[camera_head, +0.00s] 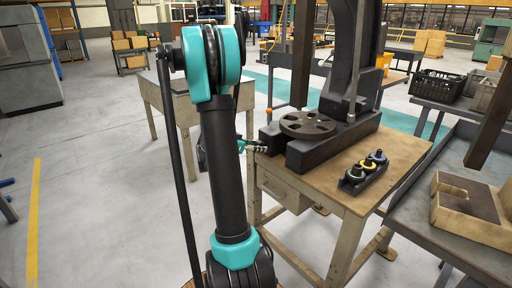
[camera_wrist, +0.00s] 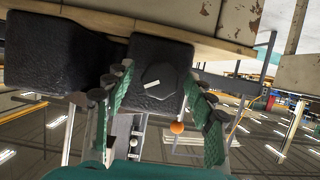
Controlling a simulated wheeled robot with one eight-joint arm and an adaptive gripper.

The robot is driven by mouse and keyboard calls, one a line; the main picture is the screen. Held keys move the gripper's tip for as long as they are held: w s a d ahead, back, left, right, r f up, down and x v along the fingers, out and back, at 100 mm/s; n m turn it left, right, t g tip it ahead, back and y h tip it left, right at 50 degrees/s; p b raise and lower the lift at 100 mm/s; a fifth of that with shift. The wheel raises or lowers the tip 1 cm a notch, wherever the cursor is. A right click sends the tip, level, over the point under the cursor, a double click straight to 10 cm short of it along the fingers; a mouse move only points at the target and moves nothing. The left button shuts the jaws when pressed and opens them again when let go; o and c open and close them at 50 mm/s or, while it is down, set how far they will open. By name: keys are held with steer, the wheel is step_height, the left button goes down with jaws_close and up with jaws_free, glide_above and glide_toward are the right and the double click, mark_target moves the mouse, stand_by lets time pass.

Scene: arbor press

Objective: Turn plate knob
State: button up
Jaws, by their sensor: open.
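The plate knob is a dark faceted knob (camera_wrist: 160,82) with a white line mark, on the end of the black press base (camera_wrist: 60,55) in the wrist view. My gripper (camera_wrist: 157,76) is open, with one green-padded finger on each side of the knob. I cannot tell whether either finger touches it. In the head view my gripper (camera_head: 257,147) is at the left side of the press base (camera_head: 330,150), and the knob cannot be made out there. The dark round notched plate (camera_head: 308,125) lies on top of the base.
The press stands on a wooden table (camera_head: 395,160). A lever with an orange ball (camera_head: 268,111) hangs left of the press; the ball (camera_wrist: 177,127) also shows in the wrist view. A black holder with ringed pieces (camera_head: 363,172) lies at the front right. Open floor (camera_head: 100,190) lies left.

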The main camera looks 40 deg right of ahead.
steer(key=shift+c, duration=0.6)
steer(key=c, duration=1)
steer(key=shift+w+f+n+g+h, duration=0.1)
steer(key=shift+n+g+h, duration=0.7)
steer(key=shift+n, duration=1.3)
steer(key=shift+w+f+n+g+h, duration=0.1)
steer(key=shift+n+g+h, duration=0.25)
steer(key=shift+n+g, duration=1.4)
steer(key=shift+n+g+h, duration=0.55)
steer(key=shift+n+g, duration=0.1)
steer(key=shift+n, duration=1.8)
